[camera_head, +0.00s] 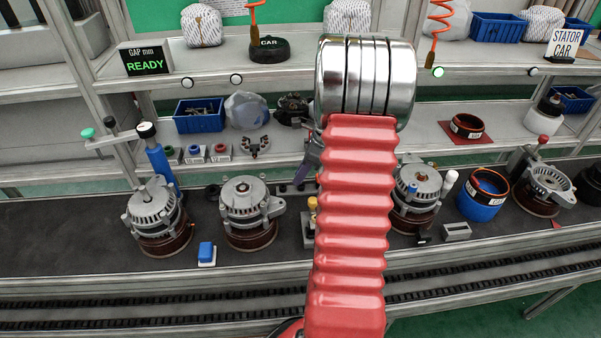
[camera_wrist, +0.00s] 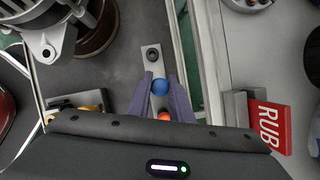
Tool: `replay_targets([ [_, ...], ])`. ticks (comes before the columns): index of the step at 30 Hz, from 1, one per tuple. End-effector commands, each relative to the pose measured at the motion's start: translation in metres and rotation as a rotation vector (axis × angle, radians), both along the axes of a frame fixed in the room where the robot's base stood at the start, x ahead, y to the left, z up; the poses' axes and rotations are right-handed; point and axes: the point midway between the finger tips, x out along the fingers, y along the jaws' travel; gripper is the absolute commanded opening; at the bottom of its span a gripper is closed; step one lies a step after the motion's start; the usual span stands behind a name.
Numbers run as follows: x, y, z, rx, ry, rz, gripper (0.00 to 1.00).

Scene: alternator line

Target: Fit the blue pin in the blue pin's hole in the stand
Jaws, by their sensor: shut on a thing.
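In the wrist view the two purple fingers of my gripper (camera_wrist: 160,80) are closed on either side of the blue pin (camera_wrist: 160,88), of which the round blue top shows. A narrow grey stand (camera_wrist: 152,68) lies below, with a dark round hole (camera_wrist: 153,53) at its far end. An orange pin top (camera_wrist: 164,116) shows nearer the wrist. I cannot tell whether the blue pin's lower end is above or inside a hole. In the head view my arm hides most of the gripper and the blue pin; a piece of the stand (camera_head: 290,188) shows left of the arm.
An alternator (camera_wrist: 52,30) is close on the left in the wrist view, a rail (camera_wrist: 185,50) and a red sign (camera_wrist: 268,127) on the right. In the head view alternators (camera_head: 250,208) line the bench, and a blue-topped block (camera_head: 206,253) sits near its front edge.

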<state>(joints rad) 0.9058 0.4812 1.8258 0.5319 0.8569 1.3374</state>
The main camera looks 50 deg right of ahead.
Motion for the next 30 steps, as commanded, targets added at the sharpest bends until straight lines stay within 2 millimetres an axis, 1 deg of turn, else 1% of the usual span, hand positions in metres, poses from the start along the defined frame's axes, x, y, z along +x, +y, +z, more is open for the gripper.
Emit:
replay_targets([
  [28, 0.0, 0.001, -0.017, 0.001, 0.0, 0.0, 0.0],
  [29, 0.0, 0.001, -0.017, 0.001, 0.0, 0.0, 0.2],
  [30, 0.0, 0.001, -0.017, 0.0, 0.0, 0.001, 0.23],
])
